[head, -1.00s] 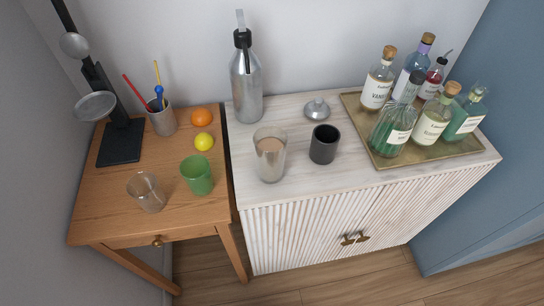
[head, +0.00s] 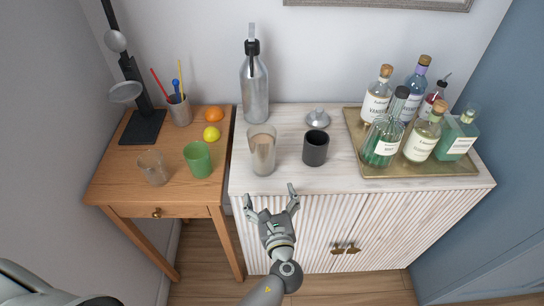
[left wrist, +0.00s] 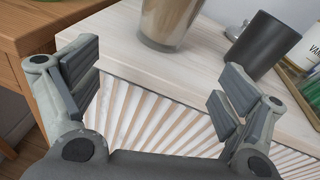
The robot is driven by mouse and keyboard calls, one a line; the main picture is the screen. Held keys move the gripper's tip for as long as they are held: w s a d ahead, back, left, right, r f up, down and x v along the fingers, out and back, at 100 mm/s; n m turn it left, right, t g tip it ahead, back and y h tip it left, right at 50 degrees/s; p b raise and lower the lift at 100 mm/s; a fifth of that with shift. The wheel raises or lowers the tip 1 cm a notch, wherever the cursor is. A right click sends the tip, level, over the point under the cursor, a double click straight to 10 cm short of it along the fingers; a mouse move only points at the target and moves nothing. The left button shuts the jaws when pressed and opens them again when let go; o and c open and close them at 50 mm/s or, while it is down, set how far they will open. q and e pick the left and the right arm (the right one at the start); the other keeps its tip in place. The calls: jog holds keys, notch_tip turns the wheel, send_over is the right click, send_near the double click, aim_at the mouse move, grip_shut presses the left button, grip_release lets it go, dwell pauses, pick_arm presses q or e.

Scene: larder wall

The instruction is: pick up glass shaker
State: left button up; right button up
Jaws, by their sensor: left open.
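The glass shaker (head: 262,152) is a tall clear tumbler with a brownish tint. It stands upright on the whitewashed cabinet top near its front edge. In the left wrist view the lower part of the shaker (left wrist: 170,20) shows at the top, beyond the fingers; its rim is out of frame. My left gripper (head: 271,198) is open and empty in front of the cabinet, short of the shaker and not touching it. Its spread fingers also show in the left wrist view (left wrist: 155,82). My right gripper is not in view.
A dark cup (head: 316,149) stands close right of the shaker, with a small metal lid (head: 317,118) behind. A steel siphon bottle (head: 255,92) stands at the back. A brass tray (head: 440,169) holds several bottles. A green cup (head: 198,160) is on the wooden table (head: 120,185).

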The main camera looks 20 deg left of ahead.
aim_at(265, 161)
pick_arm(q)
jog(key=shift+m+t+y, duration=0.5)
jog(key=shift+t+y, duration=0.1)
jog(key=w+r, duration=0.1)
jog(key=r, duration=0.1)
jog(key=w+a+r, duration=0.1)
jog(key=w, duration=0.1)
jog(key=w+a+r, duration=0.1)
jog(key=w+r, duration=0.1)
jog(key=shift+w+a+r+b, duration=0.25)
jog(key=shift+r+b, duration=0.05)
jog(key=shift+b, duration=0.05)
jog(key=shift+w+a, duration=0.15)
jog(key=shift+w, duration=0.1)
jog(key=b+x, duration=0.1)
jog(key=x, duration=0.3)
jog(key=shift+w, duration=0.15)
jog(key=shift+w+a, duration=0.2)
jog(key=shift+w, duration=0.2)
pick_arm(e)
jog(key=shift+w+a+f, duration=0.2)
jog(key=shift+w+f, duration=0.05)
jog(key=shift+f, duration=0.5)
pick_arm(q)
jog(key=shift+s, duration=0.1)
